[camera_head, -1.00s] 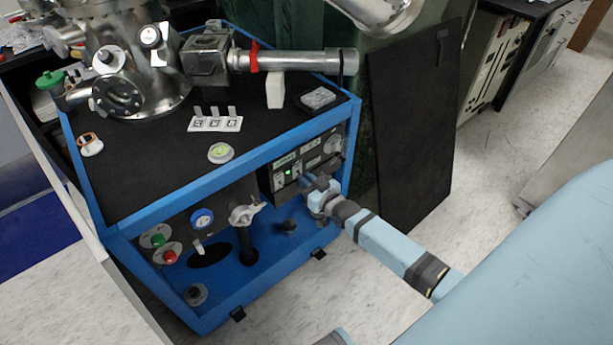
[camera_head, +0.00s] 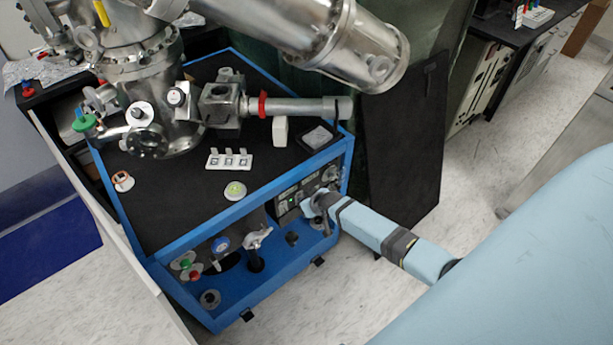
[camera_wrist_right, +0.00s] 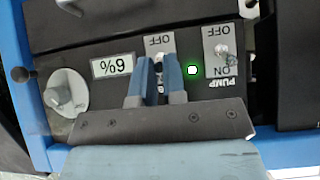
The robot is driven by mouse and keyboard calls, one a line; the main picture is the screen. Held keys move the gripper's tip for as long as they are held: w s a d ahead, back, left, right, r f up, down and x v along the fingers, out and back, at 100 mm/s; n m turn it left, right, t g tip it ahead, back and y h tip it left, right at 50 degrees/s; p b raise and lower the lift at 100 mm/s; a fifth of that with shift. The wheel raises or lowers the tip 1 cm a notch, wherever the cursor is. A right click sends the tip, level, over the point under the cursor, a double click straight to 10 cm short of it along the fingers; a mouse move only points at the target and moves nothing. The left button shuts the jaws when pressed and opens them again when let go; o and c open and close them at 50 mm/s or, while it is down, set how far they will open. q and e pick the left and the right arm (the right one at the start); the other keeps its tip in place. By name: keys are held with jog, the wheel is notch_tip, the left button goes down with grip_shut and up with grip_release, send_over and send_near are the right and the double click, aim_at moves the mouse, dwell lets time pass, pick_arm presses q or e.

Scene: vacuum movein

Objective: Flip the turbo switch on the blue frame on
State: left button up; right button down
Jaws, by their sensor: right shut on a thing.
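The blue frame (camera_head: 205,226) is a cart with a black control panel (camera_head: 285,207) at its right end. In the right wrist view the panel (camera_wrist_right: 110,50) appears upside down. My right gripper (camera_head: 308,204) is at this panel; in the wrist view its blue fingers (camera_wrist_right: 157,84) are shut on the turbo switch (camera_wrist_right: 160,62), a toggle beneath a plate marked OFF. The fingers hide its lower label, and the lever's position cannot be told. A lit green lamp (camera_wrist_right: 193,70) is just right of the fingers. My left gripper is not in view.
A second toggle, the pump switch (camera_wrist_right: 222,50), is right of the lamp; a grey knob (camera_wrist_right: 66,92) is at the left. Steel vacuum parts (camera_head: 140,70) stand on the cart. A dark board (camera_head: 405,145) leans behind my right arm. Pale floor lies in front.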

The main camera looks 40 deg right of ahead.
jog(key=shift+w+r+g+p, duration=0.1)
jog(key=shift+r+g+p, duration=0.1)
jog(key=shift+g+p, duration=0.35)
jog(key=c, duration=1.2)
grip_release()
jog(key=p+v, duration=0.2)
jog(key=v, duration=1.1)
jog(key=shift+s+r, duration=0.2)
jog(key=shift+r, duration=0.15)
